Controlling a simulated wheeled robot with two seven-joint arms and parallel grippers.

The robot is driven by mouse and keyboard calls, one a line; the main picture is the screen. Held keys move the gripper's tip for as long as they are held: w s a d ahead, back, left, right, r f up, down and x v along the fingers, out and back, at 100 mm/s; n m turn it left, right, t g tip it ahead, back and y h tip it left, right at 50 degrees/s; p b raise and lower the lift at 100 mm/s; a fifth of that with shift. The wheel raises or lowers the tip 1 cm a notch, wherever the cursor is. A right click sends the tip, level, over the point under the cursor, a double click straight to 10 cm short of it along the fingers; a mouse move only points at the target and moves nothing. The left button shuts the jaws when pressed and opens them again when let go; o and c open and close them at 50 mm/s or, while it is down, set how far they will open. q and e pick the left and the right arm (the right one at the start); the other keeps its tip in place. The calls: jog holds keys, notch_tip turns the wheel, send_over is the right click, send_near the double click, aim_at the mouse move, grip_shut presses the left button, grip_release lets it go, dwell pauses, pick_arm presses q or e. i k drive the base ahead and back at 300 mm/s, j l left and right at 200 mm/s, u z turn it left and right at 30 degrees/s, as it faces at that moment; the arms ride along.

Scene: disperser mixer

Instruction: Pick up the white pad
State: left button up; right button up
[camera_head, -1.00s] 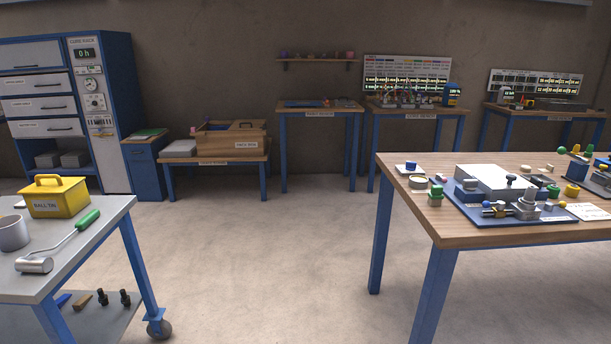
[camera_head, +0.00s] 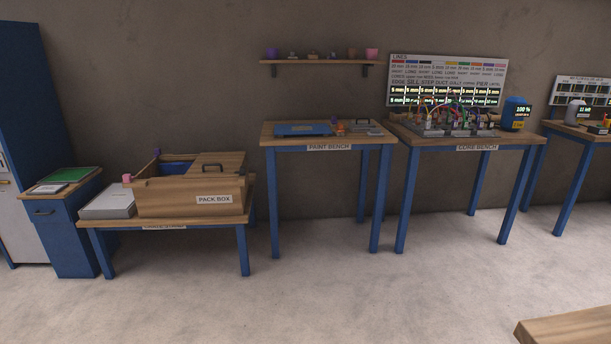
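A small white flat pad (camera_head: 48,189) lies on the wooden top of the blue drawer cabinet (camera_head: 66,235) at the left, just in front of a green flat pad (camera_head: 68,175). A larger pale grey-white slab (camera_head: 108,203) lies on the low stand (camera_head: 165,236), left of the wooden box marked PACK BOX (camera_head: 190,200). I cannot tell for certain which of the two pale things is the white pad. Neither of my grippers is in view.
The paint bench (camera_head: 298,141) and core bench (camera_head: 462,142) stand along the wall, with a shelf (camera_head: 322,62) above. A wooden table corner (camera_head: 572,326) juts in at bottom right. The floor (camera_head: 300,300) before the stand is clear.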

aim_at(373, 132)
jog(key=i+l+z, duration=0.15)
jog(key=i, duration=0.4)
jog(key=i+l+z, duration=0.1)
jog(key=i+l, duration=0.2)
jog(key=i, duration=0.25)
jog(key=i+l+z, duration=0.15)
jog(key=i, duration=0.4)
jog(key=i+l+z, duration=0.1)
jog(key=i+l, duration=0.05)
